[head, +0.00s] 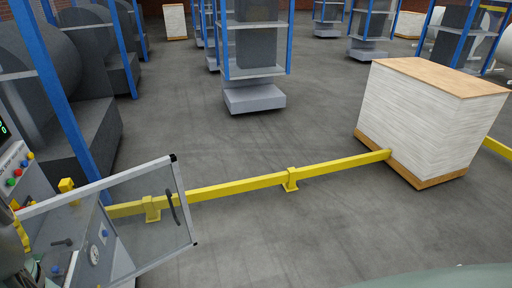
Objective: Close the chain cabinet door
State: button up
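The chain cabinet door (150,222) is at the lower left of the head view. It is a clear panel in a silver metal frame with black corner caps and a dark curved handle (172,207) near its right edge. It stands open, swung out to the right over the floor. The grey machine cabinet (120,262) is at the lower left, partly cut off by the picture edge. A round white dial (94,255) and blue knobs show on it. I cannot make out my gripper in this view.
A yellow floor rail (240,186) runs behind the door to a paper stack (425,120) with wooden top and base. A control panel (14,172) with coloured buttons is at the left edge. Blue-framed stackers (252,60) stand further back. The grey floor (290,240) in front is clear.

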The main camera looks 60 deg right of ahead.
aim_at(43, 206)
jog(key=i+l+z, duration=0.85)
jog(key=i, duration=0.15)
jog(key=i+l+z, duration=0.1)
jog(key=i+z, duration=0.3)
jog(key=i, duration=0.15)
jog(key=i+u, duration=0.3)
jog(key=u, duration=0.15)
jog(key=i+l+u, duration=0.25)
jog(key=u, duration=0.15)
jog(key=i+l+u, duration=0.2)
jog(key=u, duration=0.25)
jog(key=i+l+u, duration=0.2)
jog(key=l+u, duration=0.25)
jog(key=i+l+u, duration=0.15)
jog(key=l+u, duration=0.25)
jog(key=i+l+u, duration=0.1)
jog(key=l+u, duration=0.85)
jog(key=l, duration=0.15)
